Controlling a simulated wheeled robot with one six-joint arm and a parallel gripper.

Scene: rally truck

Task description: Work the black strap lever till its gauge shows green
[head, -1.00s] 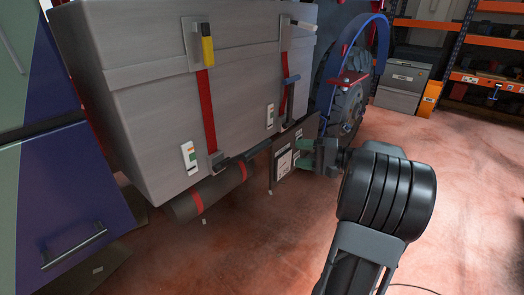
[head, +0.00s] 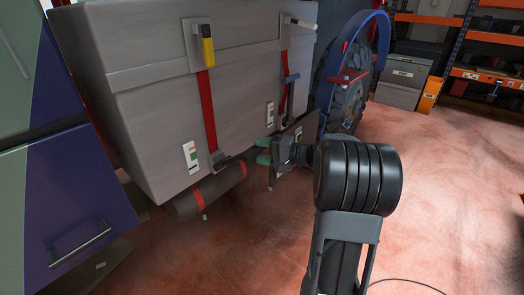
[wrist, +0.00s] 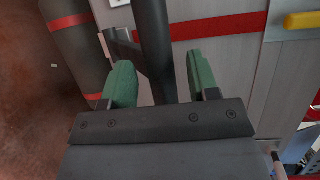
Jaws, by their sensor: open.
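The black strap lever (head: 238,157) is a dark bar at the foot of the left red strap (head: 209,110), low on the grey case. It lies nearly level and points right, towards my gripper. My gripper (head: 265,151) has green fingertips and is open at the lever's right end. In the wrist view a dark bar (wrist: 154,40), apparently this lever, runs between the open fingers (wrist: 163,80); I see no grip on it. A white gauge (head: 190,157) with small green and red marks sits left of the strap; its reading is too small to tell.
The grey case (head: 150,130) carries a yellow-handled lever (head: 208,50), a blue lever (head: 291,78) and a second gauge (head: 269,115). A dark roll with red bands (head: 222,187) lies beneath. A wheel (head: 345,100) stands right. The floor at right is open.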

